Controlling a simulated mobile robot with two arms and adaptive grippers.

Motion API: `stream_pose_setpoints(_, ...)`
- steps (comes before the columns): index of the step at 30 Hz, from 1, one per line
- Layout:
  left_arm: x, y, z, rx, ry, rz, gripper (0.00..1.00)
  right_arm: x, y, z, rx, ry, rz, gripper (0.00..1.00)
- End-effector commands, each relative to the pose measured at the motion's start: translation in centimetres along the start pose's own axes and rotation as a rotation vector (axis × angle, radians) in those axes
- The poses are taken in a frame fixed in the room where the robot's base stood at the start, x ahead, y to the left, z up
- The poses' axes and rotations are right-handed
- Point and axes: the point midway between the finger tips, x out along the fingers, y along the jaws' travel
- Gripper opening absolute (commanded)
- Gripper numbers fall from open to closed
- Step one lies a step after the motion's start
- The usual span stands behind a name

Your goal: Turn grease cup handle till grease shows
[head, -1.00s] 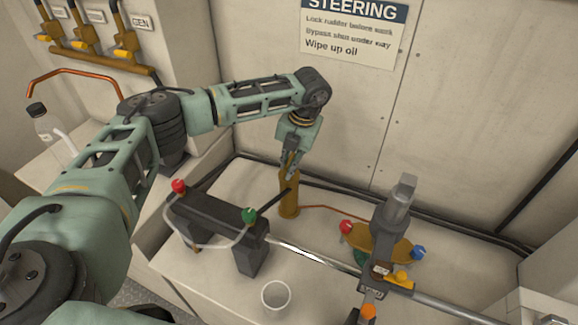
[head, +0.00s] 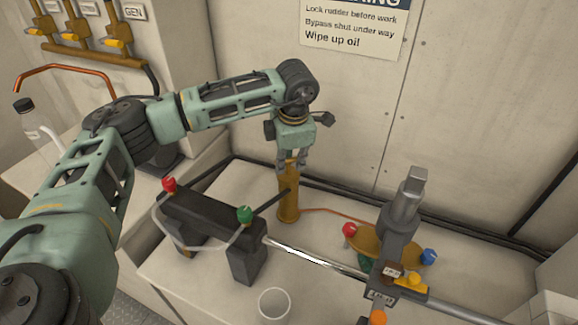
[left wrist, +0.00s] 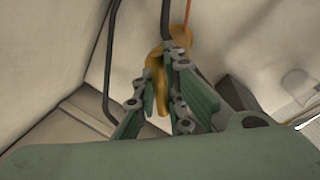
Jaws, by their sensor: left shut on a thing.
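The brass grease cup (head: 288,207) stands upright on the white bench, behind the black ram bracket in the head view. My left gripper (head: 294,170) points down over its top, with its fingers on either side of the brass top piece. In the left wrist view, the fingers (left wrist: 163,95) close around a brass-coloured part (left wrist: 156,62), which I take to be the handle. The fingers hide much of it. I cannot make out any grease. My right gripper is not in view.
A steel rod (head: 320,257) runs right to the tiller fitting (head: 402,220). A copper pipe (head: 335,213) leads right from the grease cup.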

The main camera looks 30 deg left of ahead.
Motion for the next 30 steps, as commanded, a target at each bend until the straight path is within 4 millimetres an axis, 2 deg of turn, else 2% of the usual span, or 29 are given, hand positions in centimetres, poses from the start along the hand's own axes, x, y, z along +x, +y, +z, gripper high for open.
stream_pose_setpoints(3, 0.1, 0.2, 0.0, 0.103, -0.027, 0.006, 0.0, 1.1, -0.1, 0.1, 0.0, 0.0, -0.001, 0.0)
stream_pose_setpoints(15, -0.1, 0.1, 0.1, 0.4, -0.086, 0.007, 0.0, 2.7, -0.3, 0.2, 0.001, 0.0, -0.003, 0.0)
stream_pose_setpoints(30, -0.3, 0.1, 0.1, 0.531, -0.111, 0.006, 0.0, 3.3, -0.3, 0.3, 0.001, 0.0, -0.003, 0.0)
